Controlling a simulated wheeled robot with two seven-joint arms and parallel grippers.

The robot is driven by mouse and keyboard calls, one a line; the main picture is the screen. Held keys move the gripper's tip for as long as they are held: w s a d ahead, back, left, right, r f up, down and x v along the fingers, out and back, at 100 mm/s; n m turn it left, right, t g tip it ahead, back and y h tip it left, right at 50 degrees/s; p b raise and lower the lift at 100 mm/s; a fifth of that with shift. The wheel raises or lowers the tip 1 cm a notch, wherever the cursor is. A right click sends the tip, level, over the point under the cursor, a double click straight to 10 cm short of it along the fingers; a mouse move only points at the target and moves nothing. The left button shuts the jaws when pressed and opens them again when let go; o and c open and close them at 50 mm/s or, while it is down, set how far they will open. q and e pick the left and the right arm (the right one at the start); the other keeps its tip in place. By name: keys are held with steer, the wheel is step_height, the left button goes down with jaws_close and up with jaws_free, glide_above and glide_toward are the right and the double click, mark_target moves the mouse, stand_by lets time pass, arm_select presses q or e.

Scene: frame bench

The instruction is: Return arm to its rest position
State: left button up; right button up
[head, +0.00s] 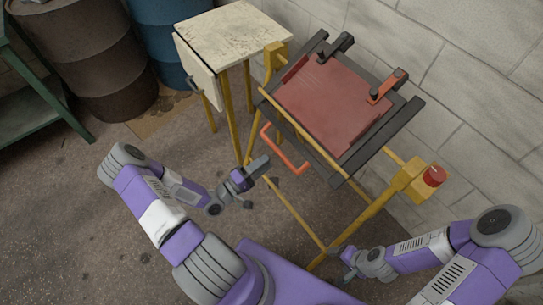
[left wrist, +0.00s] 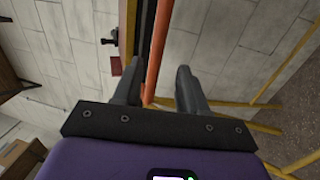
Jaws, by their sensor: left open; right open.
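My left gripper (head: 256,186) is open and empty beside the red-orange handle (head: 283,160) on the front of the yellow frame (head: 300,222). In the left wrist view, the two fingers of the left gripper (left wrist: 158,88) stand apart, and the red-orange bar (left wrist: 157,45) runs up the picture beyond the gap between them. I cannot tell how far the bar is from the fingertips. My right gripper (head: 341,264) is open and empty, low in front of the frame's right leg.
The frame carries a red panel (head: 330,103) with dark rails and clamps, and a red button (head: 435,176) at its right. A pale-topped stand (head: 232,35) is at its left. Barrels (head: 90,55) and a green bench (head: 35,115) are further left. A block wall (head: 470,90) stands behind.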

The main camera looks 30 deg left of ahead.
arm_select(q)
steer(key=shift+s+a, duration=0.1)
steer(key=shift+s, duration=0.2)
steer(key=shift+w+f, duration=0.1)
steer(key=s+d+f+m+g+y, duration=0.2)
steer(key=d+f+m+g, duration=0.5)
steer(key=d+f+g, duration=0.6)
steer(key=s+d+f+m+g+y, duration=0.15)
steer(key=s+d+m+g, duration=0.3)
steer(key=s, duration=0.45)
step_height(320, 180, up, 7)
steer(key=p, duration=0.6)
steer(key=shift+s+a+f+n, duration=0.2)
steer(key=shift+a+n, duration=0.1)
steer(key=shift+n, duration=0.15)
